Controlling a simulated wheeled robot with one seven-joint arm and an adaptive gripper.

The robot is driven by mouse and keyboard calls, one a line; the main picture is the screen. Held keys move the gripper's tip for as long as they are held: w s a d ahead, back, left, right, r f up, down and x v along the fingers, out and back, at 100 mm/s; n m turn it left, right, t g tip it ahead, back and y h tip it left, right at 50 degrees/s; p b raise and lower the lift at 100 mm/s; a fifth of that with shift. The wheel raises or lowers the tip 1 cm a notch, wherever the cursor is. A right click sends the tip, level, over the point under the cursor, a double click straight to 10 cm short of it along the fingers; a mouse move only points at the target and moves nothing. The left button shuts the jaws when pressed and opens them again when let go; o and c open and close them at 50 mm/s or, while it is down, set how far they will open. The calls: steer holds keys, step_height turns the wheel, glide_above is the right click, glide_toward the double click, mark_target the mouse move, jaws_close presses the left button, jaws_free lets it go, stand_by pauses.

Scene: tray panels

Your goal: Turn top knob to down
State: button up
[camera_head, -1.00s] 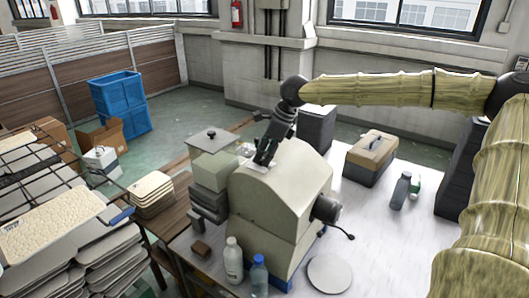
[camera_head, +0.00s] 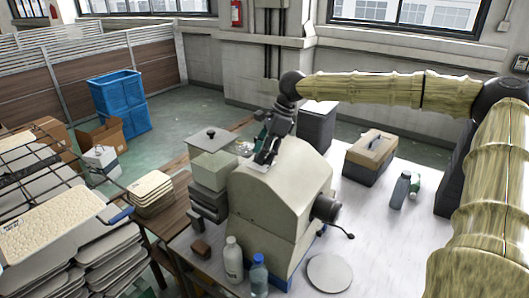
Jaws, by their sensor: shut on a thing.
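A beige machine (camera_head: 285,195) with a rounded top stands on the table. My gripper (camera_head: 265,156) is at the upper left edge of this machine, pointing down at its far-left face. That face is mostly turned away from the camera. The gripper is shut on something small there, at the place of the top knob. The knob itself is hidden by the gripper and the housing, so its pointing direction cannot be seen. A dark round part with a lever (camera_head: 327,207) sticks out of the machine's right side, away from the gripper.
A white bottle (camera_head: 233,260), a blue bottle (camera_head: 258,275) and a round plate (camera_head: 329,273) are in front. A toolbox (camera_head: 371,157) and a grey bottle (camera_head: 400,190) are on the right. The table between is clear.

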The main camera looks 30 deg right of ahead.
steer(key=shift+s+f, duration=0.1)
steer(key=shift+f, duration=0.1)
steer(key=o, duration=1)
steer(key=shift+o, duration=0.2)
steer(key=shift+r, duration=0.2)
steer(key=v, duration=1.1)
steer(key=shift+d+r, duration=0.2)
steer(key=shift+r, duration=0.15)
